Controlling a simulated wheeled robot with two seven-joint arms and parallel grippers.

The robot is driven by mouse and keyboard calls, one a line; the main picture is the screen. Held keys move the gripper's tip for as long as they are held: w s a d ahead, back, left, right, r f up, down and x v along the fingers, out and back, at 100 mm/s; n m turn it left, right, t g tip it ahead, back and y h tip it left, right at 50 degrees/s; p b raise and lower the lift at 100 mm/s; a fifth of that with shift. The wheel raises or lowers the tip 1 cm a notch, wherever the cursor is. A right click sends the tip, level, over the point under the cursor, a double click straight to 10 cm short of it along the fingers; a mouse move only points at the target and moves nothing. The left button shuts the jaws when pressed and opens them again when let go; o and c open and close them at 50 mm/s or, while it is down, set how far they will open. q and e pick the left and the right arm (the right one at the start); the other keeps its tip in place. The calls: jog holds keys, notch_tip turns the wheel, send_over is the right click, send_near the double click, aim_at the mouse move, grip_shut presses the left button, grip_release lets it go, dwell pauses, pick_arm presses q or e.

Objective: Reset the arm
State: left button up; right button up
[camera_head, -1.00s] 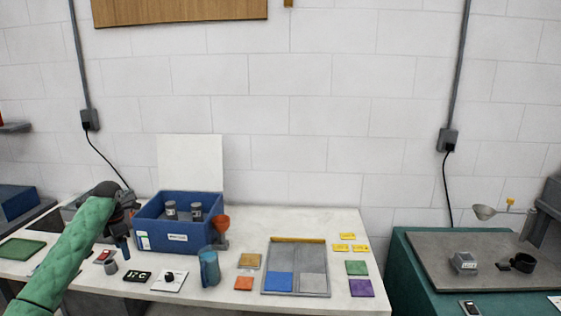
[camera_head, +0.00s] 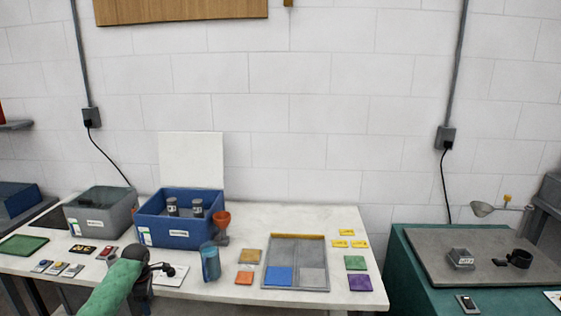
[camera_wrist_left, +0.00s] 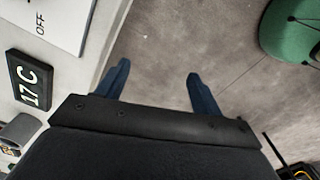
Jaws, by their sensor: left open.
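My left arm is green and comes in from the bottom of the head view. Its dark gripper (camera_head: 152,270) is near the front edge of the white table (camera_head: 345,215), in front of the blue bin. In the left wrist view the gripper (camera_wrist_left: 158,85) has two blue fingers spread apart with nothing between them. Grey floor (camera_wrist_left: 165,45) shows between and beyond the fingers. My right arm and gripper are not in view.
A grey bin (camera_head: 98,222) and a blue bin (camera_head: 180,232) with two jars stand behind the gripper. A blue cup (camera_head: 210,263) stands to its right. A white OFF plate (camera_wrist_left: 60,18) and a 17 C display (camera_wrist_left: 29,80) lie near the table edge.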

pick_arm(q)
jog(key=s+d+f+m, duration=0.45)
jog(key=s+f, duration=0.25)
jog(key=f, duration=0.4)
jog(key=s+d+f+m, duration=0.3)
jog(key=s+d+f, duration=0.3)
jog(key=f, duration=0.4)
jog(key=s+d+f+m, duration=0.3)
jog(key=s+f+m, duration=0.1)
jog(key=s+f, duration=0.6)
jog(key=s+d+f+m, duration=0.4)
jog(key=s+f, duration=0.1)
jog(key=s, duration=0.5)
jog(key=s+d+f+m+t, duration=0.1)
jog(key=s+d+f+m, duration=0.3)
jog(key=s, duration=0.6)
jog(key=s+d+f+m, duration=0.4)
jog(key=s+f, duration=0.3)
jog(key=s, duration=0.4)
jog(key=shift+d+h, duration=0.3)
jog(key=shift+d, duration=0.4)
jog(key=shift+w, duration=0.1)
